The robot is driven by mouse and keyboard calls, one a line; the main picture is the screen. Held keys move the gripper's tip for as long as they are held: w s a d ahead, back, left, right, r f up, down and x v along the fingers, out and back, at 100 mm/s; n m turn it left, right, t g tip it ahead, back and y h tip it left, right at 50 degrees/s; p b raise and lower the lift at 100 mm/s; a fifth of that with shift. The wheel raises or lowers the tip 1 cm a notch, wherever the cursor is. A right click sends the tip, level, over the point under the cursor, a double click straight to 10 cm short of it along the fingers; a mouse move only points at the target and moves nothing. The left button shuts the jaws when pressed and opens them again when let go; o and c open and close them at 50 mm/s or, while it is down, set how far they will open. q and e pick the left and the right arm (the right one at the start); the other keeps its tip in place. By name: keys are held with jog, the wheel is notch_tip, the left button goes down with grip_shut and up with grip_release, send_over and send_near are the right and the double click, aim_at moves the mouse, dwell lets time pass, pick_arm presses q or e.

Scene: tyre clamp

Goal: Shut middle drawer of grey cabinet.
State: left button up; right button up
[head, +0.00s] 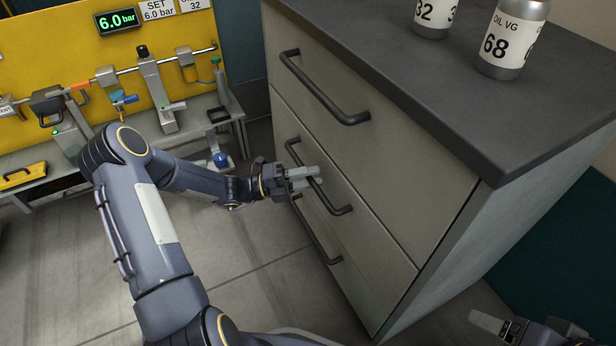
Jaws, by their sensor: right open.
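The grey cabinet (450,200) has a dark top and drawers with dark bar handles. The middle drawer (365,205) looks flush or nearly flush with the fronts around it; a small gap cannot be made out. My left gripper (308,178) is at the middle drawer's handle (338,209), its fingers overlapping the handle's far part. Whether the fingers are closed on the bar or only touch it cannot be told. My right gripper (487,324) shows at the bottom right edge, open, low beside the cabinet and away from the drawers; part of it is cut off.
The top handle (325,92) is above my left gripper and the bottom handle (318,235) is below it. Two labelled bottles, one of them marked 68 (512,40), stand on the cabinet top. A yellow-backed workbench (60,60) stands at left. Floor in front is clear.

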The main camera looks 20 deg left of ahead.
pick_arm(q)
jog(key=p+v, duration=0.2)
jog(key=v, duration=0.6)
jog(key=shift+d, duration=0.1)
dwell(0.3)
jog(key=s+d+r+m+g+y, duration=0.5)
jog(key=s+d+r+m+g, duration=0.35)
jog(key=m, duration=0.85)
jog(key=s+a+r+m+t+y, duration=0.1)
jog(key=s+r+m+t+y, duration=0.3)
jog(key=s+m, duration=0.55)
jog(key=s+a+r+m+t+y, duration=0.15)
jog(key=s+m+y, duration=0.4)
jog(key=m, duration=0.65)
notch_tip(320, 180, up, 34)
jog(key=p, duration=3.3)
jog(key=shift+d+f, duration=0.2)
jog(key=shift+d, duration=0.05)
